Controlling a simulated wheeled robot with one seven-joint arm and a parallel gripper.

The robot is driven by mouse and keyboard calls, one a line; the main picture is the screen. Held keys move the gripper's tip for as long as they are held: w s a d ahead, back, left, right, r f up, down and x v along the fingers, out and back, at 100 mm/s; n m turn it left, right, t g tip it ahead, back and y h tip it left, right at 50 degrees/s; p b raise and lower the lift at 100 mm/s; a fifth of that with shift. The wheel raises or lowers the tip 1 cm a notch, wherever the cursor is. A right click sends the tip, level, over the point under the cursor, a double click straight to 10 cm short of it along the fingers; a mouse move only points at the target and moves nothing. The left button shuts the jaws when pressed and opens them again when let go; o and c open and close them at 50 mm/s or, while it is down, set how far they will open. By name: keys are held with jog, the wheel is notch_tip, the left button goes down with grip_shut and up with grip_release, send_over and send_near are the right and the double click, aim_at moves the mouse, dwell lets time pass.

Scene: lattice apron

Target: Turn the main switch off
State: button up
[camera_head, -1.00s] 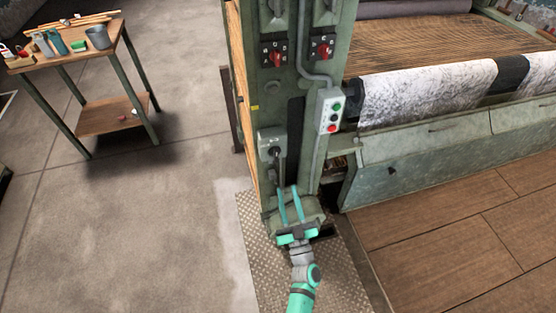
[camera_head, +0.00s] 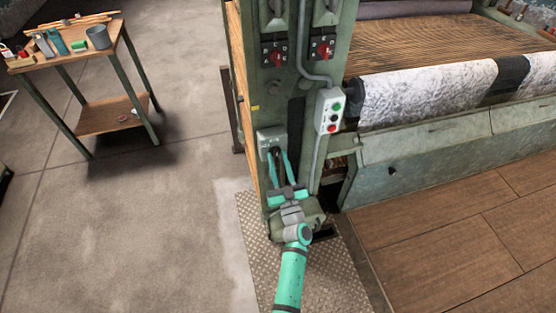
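A small grey switch box (camera_head: 266,137) is fixed low on the green machine post, and a dark lever hangs from its front. It looks like the main switch, but no label is readable. My gripper (camera_head: 277,158) is just below the box, its two teal fingers pointing up. The fingers are apart, one on each side of the dark lever. I cannot tell whether either finger touches it. The fingers and wrist partly hide the lever and the post behind.
Two red rotary switches (camera_head: 273,56) sit higher on the post (camera_head: 257,85). A fabric roll (camera_head: 430,90) is at the right. A small wooden table (camera_head: 75,47) stands far left; the floor between is clear.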

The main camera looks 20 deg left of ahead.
jog(key=shift+w, duration=0.1)
jog(key=shift+c, duration=0.6)
grip_shut()
jog(key=shift+n+y, duration=0.3)
jog(key=shift+n, duration=0.3)
jog(key=n+g+y, duration=0.1)
jog(key=n, duration=0.1)
jog(key=n+g+y, duration=0.1)
jog(key=n, duration=0.2)
jog(key=n+g, duration=0.1)
jog(key=n, duration=0.2)
jog(key=shift+a+g+y, duration=0.15)
jog(key=shift+g+y, duration=0.25)
jog(key=n+g, duration=0.1)
jog(key=n, duration=0.3)
jog(key=n+g, duration=0.2)
jog(key=n, duration=0.2)
jog(key=shift+s+a+f, duration=0.15)
jog(key=shift+s+f, duration=0.05)
jog(key=n+g, duration=0.1)
jog(key=n, duration=0.1)
jog(key=n+g+h, duration=0.1)
jog(key=n, duration=0.2)
jog(key=shift+f, duration=0.15)
jog(key=shift+o, duration=0.6)
grip_release()
